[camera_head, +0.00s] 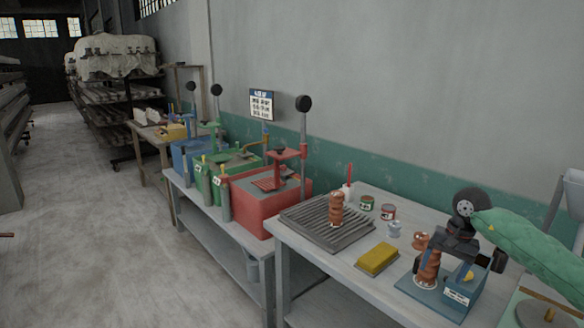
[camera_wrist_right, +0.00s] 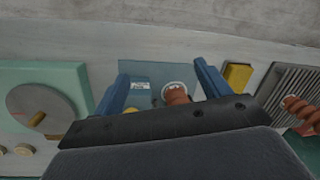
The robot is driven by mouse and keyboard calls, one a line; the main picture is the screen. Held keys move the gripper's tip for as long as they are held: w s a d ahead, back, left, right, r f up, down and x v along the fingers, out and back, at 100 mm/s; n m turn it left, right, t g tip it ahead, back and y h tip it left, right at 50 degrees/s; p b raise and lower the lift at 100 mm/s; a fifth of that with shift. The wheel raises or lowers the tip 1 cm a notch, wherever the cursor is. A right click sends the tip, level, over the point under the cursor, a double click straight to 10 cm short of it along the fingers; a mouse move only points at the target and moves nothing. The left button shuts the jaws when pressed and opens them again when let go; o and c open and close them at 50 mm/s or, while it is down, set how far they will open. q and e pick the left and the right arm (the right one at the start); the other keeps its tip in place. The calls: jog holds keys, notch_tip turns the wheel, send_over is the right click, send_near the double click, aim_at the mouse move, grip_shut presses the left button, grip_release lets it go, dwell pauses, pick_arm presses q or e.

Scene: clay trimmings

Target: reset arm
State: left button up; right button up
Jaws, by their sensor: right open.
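My right gripper (camera_head: 447,258) comes in from the right on a green-sleeved arm, low over the blue board (camera_head: 412,290) on the table. Its blue fingers are spread wide in the wrist view (camera_wrist_right: 163,88), with nothing gripped. A brown ribbed clay piece (camera_head: 429,268) stands on a white disc on the board. In the wrist view its top (camera_wrist_right: 177,95) shows between the spread fingers, partly hidden by the gripper body. A blue box with a white label (camera_head: 462,287) stands on the board beside it. My left gripper is not in view.
A yellow block (camera_head: 377,258) lies left of the board. A grey ribbed tray (camera_head: 300,220) carries another brown clay piece (camera_head: 336,208). Small tins (camera_head: 388,212) stand behind. A round grey disc on a green base (camera_wrist_right: 45,108) lies left in the wrist view.

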jog(key=w+a+f+m+t+y, duration=0.1)
jog(key=a+f+m+t+y, duration=0.5)
jog(key=a+m, duration=0.55)
jog(key=w+a+f+m+t+y, duration=0.1)
jog(key=a+f+m+t+y, duration=0.2)
jog(key=a+f+m+y, duration=0.8)
jog(key=s+d+f+m+t+h, duration=0.1)
jog(key=s+d+f+m+h, duration=0.1)
jog(key=s+f+m+h, duration=0.6)
jog(key=s+d+f+m+t+h, duration=0.15)
jog(key=f+m+h, duration=0.25)
jog(key=f+m, duration=0.9)
jog(key=s+d+f+m+t+h, duration=0.1)
jog(key=s+d+f+m+h, duration=0.1)
jog(key=s+f+m+h, duration=0.6)
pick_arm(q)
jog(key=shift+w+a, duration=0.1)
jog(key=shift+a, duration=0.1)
pick_arm(e)
jog(key=s+a+f+m+g, duration=0.2)
jog(key=s+f+m+g, duration=0.3)
jog(key=s+f, duration=0.5)
jog(key=s+a+f+m+g+y, duration=0.1)
jog(key=s+a+f+m+g, duration=0.2)
jog(key=s, duration=1.5)
notch_tip(320, 180, down, 7)
jog(key=m+g, duration=0.3)
jog(key=m, duration=0.1)
jog(key=shift+s+r+y, duration=0.15)
jog(key=shift+y, duration=0.15)
